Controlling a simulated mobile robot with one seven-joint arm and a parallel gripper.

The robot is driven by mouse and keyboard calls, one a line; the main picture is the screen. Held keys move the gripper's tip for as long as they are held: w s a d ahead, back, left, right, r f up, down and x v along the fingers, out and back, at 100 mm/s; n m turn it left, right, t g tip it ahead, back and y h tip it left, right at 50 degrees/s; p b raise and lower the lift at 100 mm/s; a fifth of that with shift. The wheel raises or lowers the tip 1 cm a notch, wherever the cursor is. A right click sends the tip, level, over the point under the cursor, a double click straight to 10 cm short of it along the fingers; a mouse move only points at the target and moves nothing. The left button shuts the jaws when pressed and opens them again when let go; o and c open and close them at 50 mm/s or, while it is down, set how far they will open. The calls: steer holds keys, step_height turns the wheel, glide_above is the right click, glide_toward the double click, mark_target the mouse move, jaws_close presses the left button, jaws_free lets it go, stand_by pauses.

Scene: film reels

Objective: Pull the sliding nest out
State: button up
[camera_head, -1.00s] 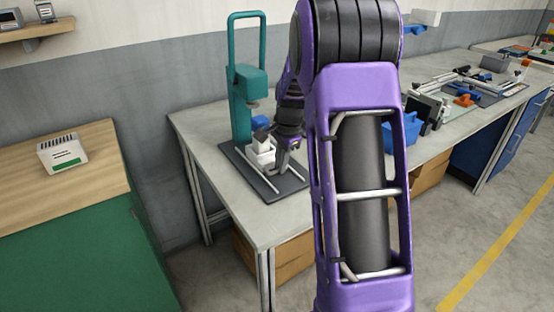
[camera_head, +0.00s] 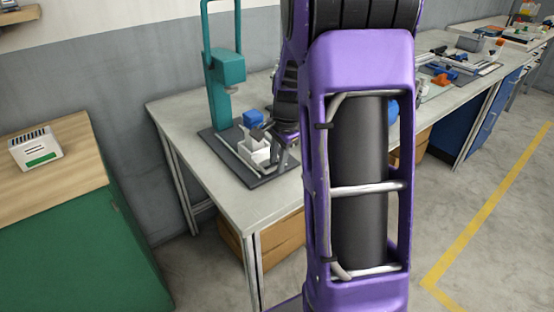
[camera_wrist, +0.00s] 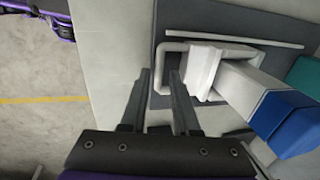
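The sliding nest is a white block (camera_wrist: 203,70) with a pale loop handle (camera_wrist: 160,58) at its left end in the wrist view. It sits on a dark base plate (camera_wrist: 188,22) with rails. A white-and-blue piece (camera_wrist: 285,112) angles off it. In the head view the nest (camera_head: 256,153) stands in front of the teal press (camera_head: 222,85). My gripper (camera_wrist: 159,76) is open. Its two fingertips lie either side of the handle's outer bar, with visible gaps. I cannot tell how deep they reach. In the head view my arm partly hides the gripper (camera_head: 272,143).
The plate sits on a grey worktable (camera_head: 245,204) with bare room toward its near edge. A blue bin (camera_head: 392,108) is mostly hidden behind my arm. A green cabinet (camera_head: 75,245) stands at left.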

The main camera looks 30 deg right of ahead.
steer(key=shift+o, duration=0.6)
steer(key=s+r+p, duration=0.3)
steer(key=r, duration=1.4)
steer(key=shift+s+d, duration=0.2)
steer(key=shift+d, duration=0.1)
